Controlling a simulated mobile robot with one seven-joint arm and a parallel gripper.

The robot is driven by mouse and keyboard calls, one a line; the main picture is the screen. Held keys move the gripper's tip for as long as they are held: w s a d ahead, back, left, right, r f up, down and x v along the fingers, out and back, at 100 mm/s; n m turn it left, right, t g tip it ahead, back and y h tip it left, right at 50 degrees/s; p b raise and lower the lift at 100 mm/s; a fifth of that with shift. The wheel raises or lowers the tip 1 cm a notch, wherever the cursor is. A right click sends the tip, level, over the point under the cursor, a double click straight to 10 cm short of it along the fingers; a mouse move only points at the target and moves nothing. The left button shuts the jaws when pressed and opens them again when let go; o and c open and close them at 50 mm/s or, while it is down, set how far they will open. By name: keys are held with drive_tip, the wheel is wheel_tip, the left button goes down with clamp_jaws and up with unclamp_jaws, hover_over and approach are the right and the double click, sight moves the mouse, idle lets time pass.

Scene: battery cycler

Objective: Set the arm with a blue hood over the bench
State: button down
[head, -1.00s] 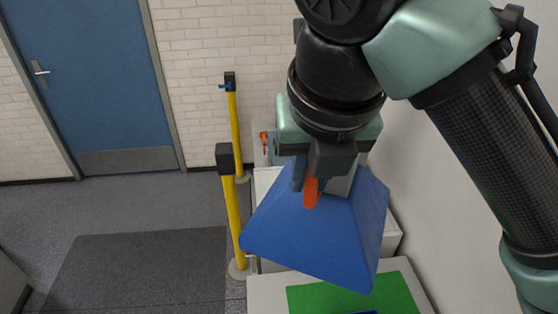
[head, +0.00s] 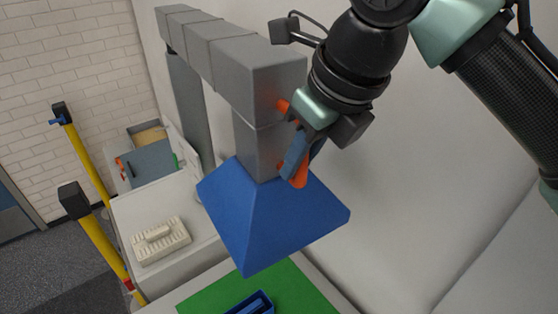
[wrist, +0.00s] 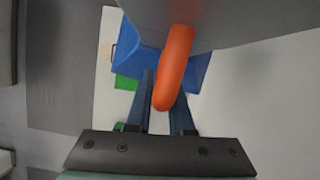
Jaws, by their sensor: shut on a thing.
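A blue pyramid-shaped hood (head: 262,222) hangs wide end down from a jointed grey arm (head: 225,45) along the wall in the head view. Below the hood is the bench (head: 203,276) with a green mat (head: 205,295). My gripper (head: 297,165) is shut on the orange handle (head: 300,178) beside the grey post above the hood. In the wrist view the orange handle (wrist: 174,72) stands at my fingers. Part of the blue hood (wrist: 133,50) and green mat (wrist: 125,82) show beyond. The hood's underside is hidden.
A blue tray (head: 253,303) lies on the mat. A white cabinet (head: 175,205) with a ribbed pale block (head: 160,240) stands to the left. Yellow posts (head: 97,240) stand left of it. The grey floor (head: 50,265) shows open at lower left.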

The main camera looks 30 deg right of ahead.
drive_tip(key=shift+w+d, duration=0.1)
drive_tip(key=c, duration=0.8)
unclamp_jaws()
drive_tip(key=p+v, duration=0.5)
drive_tip(key=v, duration=0.8)
